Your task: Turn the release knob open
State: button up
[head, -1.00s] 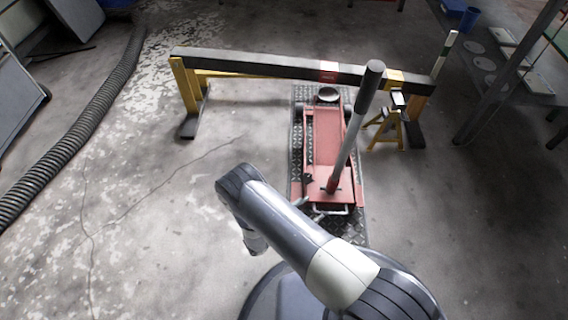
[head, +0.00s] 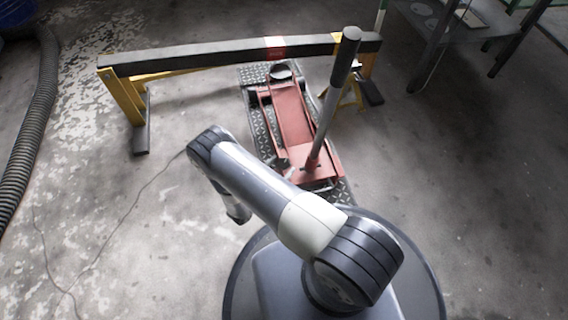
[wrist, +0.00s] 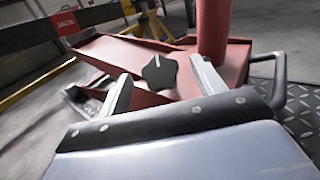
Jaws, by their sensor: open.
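The release knob (wrist: 160,72) is a dark, lobed knob at the base of the red floor jack, seen in the wrist view. My gripper (wrist: 160,68) is open, with one finger on each side of the knob in the picture. I cannot tell how far ahead of the fingertips the knob is, and no contact shows. The red jack (head: 295,115) stands in the head view with its long handle (head: 330,105) tilted up. I cannot make out the knob clearly in the head view, where my arm is in front of the jack's left side.
A black beam (head: 200,55) on yellow stands crosses behind the jack. The jack sits on a dark tread-plate strip (head: 262,120). A metal loop handle (wrist: 278,85) is right of the knob. A ribbed hose (head: 25,150) lies far left.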

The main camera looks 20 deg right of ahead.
jog(key=shift+x, duration=1.3)
jog(key=c, duration=1)
jog(key=shift+n+t+y, duration=0.85)
jog(key=shift+n+y, duration=0.25)
jog(key=shift+n, duration=0.5)
jog(key=shift+n+t+y, duration=0.85)
jog(key=shift+n+y, duration=0.25)
jog(key=shift+n, duration=0.5)
jog(key=o, duration=1)
